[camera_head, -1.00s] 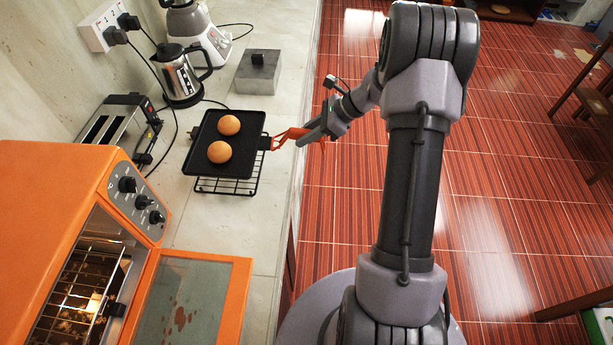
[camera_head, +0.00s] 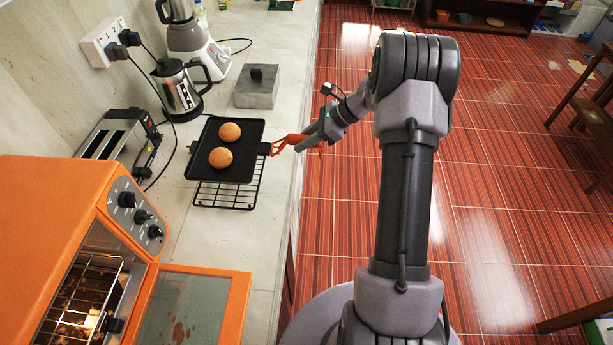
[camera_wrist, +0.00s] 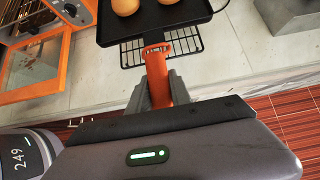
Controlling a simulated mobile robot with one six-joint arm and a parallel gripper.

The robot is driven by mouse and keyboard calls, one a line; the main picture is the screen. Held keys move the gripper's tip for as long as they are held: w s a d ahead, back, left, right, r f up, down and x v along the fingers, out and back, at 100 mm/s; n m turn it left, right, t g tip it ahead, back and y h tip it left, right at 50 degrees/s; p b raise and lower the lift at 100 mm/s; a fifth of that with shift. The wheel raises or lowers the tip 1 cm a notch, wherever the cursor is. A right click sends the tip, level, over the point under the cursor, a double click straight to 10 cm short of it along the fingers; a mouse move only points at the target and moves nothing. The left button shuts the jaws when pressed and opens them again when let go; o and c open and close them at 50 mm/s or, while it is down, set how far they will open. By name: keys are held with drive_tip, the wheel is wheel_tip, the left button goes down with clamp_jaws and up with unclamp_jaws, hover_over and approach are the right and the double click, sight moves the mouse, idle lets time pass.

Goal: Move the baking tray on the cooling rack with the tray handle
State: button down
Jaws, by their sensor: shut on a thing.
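The black square baking tray (camera_head: 240,169) holds two round golden buns (camera_head: 229,132) and (camera_head: 221,157). It lies over the far part of the wire cooling rack (camera_head: 230,200). The rack's near part shows bare, and it also shows in the wrist view (camera_wrist: 133,53). I cannot tell whether the tray touches the rack or is slightly raised. My gripper (camera_head: 309,139) is at the tray's right side, shut on the orange tray handle (camera_wrist: 157,78). The handle's forked end meets the tab on the tray's right edge; the exact grip there is unclear.
An orange oven (camera_head: 55,225) with its door (camera_head: 195,310) open stands at the near left. The counter's right edge lies beneath my gripper.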

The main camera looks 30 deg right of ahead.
drive_tip(key=shift+w+a, duration=0.35)
drive_tip(key=shift+a, duration=0.2)
wheel_tip(320, 180, down, 11)
drive_tip(key=b, duration=0.8)
idle(1.3)
drive_tip(key=shift+p, duration=0.3)
drive_tip(key=shift+s+f+h, duration=0.1)
drive_tip(key=shift+f+h, duration=0.15)
drive_tip(key=shift+h, duration=0.05)
idle(0.6)
drive_tip(key=shift+d+r+g, duration=0.1)
drive_tip(key=shift+g, duration=0.2)
idle(0.4)
idle(1.0)
